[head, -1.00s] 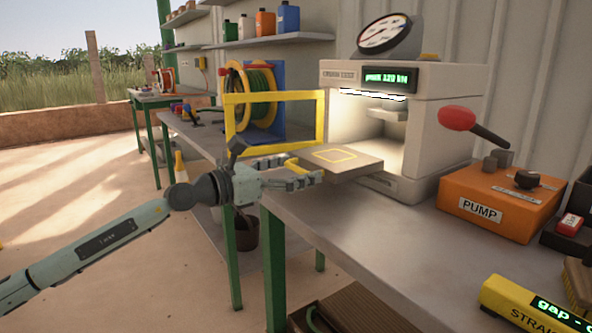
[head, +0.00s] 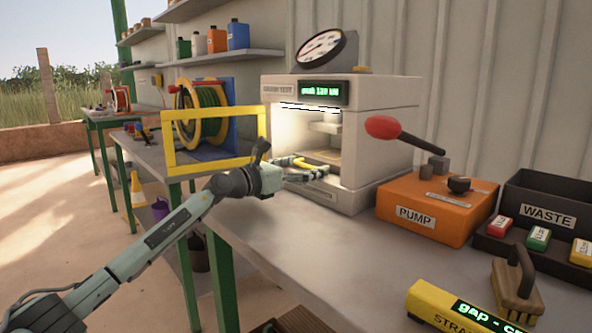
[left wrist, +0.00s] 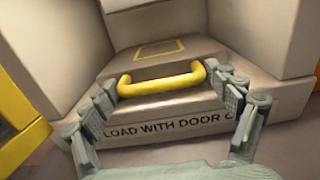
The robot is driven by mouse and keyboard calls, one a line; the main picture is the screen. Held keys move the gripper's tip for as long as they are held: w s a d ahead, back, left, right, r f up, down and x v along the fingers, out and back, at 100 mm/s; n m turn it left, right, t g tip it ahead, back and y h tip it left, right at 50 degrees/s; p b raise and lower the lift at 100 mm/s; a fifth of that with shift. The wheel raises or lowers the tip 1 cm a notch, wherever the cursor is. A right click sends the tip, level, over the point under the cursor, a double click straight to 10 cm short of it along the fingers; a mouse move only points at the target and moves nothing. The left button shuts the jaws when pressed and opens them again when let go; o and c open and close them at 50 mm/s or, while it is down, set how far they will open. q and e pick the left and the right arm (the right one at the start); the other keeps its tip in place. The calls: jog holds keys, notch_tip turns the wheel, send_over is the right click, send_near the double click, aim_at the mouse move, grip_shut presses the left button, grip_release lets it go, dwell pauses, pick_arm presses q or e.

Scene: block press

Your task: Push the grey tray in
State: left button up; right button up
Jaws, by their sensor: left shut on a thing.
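The grey tray (left wrist: 160,52) with a yellow square outline lies inside the press (head: 372,140), shown in the left wrist view. In the head view only part of the tray (head: 322,156) shows inside the lit opening. Its yellow handle (left wrist: 162,80) faces out at the front of the press. My left gripper (left wrist: 165,88) has its fingers at both ends of the handle, shut on it. In the head view the left gripper (head: 305,172) is at the press mouth. My right gripper is not in view.
A yellow door frame (head: 215,145) stands open left of the press. An orange pump (head: 425,208) with a red-knobbed lever (head: 395,130) stands to the right. A waste bin (head: 545,200), a brush (head: 518,280) and a yellow gauge (head: 465,305) lie further right.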

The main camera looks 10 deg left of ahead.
pick_arm(q)
jog(key=shift+w+d+r, duration=0.1)
jog(key=shift+d+r, duration=0.1)
jog(key=o, duration=1.3)
jog(key=shift+o, duration=0.4)
jog(key=shift+w+d+f, duration=0.1)
jog(key=shift+w+d, duration=0.05)
jog(key=shift+d, duration=0.05)
jog(key=shift+a, duration=0.1)
jog(key=shift+a, duration=0.15)
jog(key=v, duration=1.1)
jog(key=shift+s+a, duration=0.15)
jog(key=shift+s, duration=0.25)
